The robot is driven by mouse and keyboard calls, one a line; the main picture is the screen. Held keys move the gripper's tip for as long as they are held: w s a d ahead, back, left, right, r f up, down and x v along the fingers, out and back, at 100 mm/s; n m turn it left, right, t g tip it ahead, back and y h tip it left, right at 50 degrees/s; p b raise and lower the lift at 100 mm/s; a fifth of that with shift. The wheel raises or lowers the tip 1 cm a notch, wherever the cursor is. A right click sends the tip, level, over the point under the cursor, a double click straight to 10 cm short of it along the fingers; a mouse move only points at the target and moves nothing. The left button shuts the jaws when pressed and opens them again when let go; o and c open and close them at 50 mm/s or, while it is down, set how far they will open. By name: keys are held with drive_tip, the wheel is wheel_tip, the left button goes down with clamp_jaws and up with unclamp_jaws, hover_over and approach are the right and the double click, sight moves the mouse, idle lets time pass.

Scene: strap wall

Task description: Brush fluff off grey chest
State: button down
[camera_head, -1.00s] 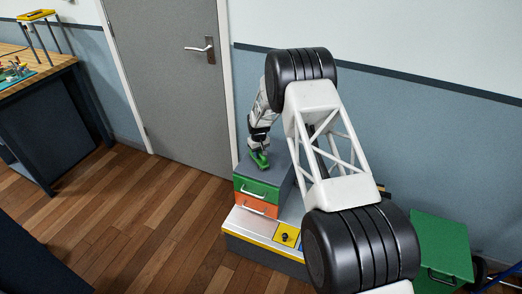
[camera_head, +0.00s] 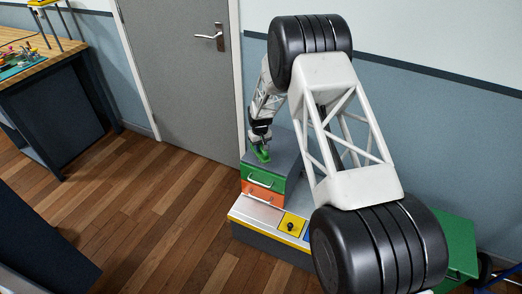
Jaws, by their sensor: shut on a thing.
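The grey chest (camera_head: 284,159) has a grey top, a green drawer and an orange drawer, each with a pale handle. It stands on a low grey base near the door. My gripper (camera_head: 261,143) is over the left part of the chest's top, pointing down. It is shut on a green brush (camera_head: 261,154), which sits at or just above the top; I cannot tell if it touches. No fluff can be made out at this size. My arm hides part of the chest's right side.
The low base (camera_head: 262,217) has a yellow edge and a yellow panel with a black knob (camera_head: 290,227). A green box (camera_head: 459,245) stands at the right, partly behind my arm. A workbench (camera_head: 45,62) is at the left. The wooden floor between is clear.

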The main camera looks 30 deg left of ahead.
drive_tip(key=shift+r, duration=2.75)
drive_tip(key=shift+d, duration=0.15)
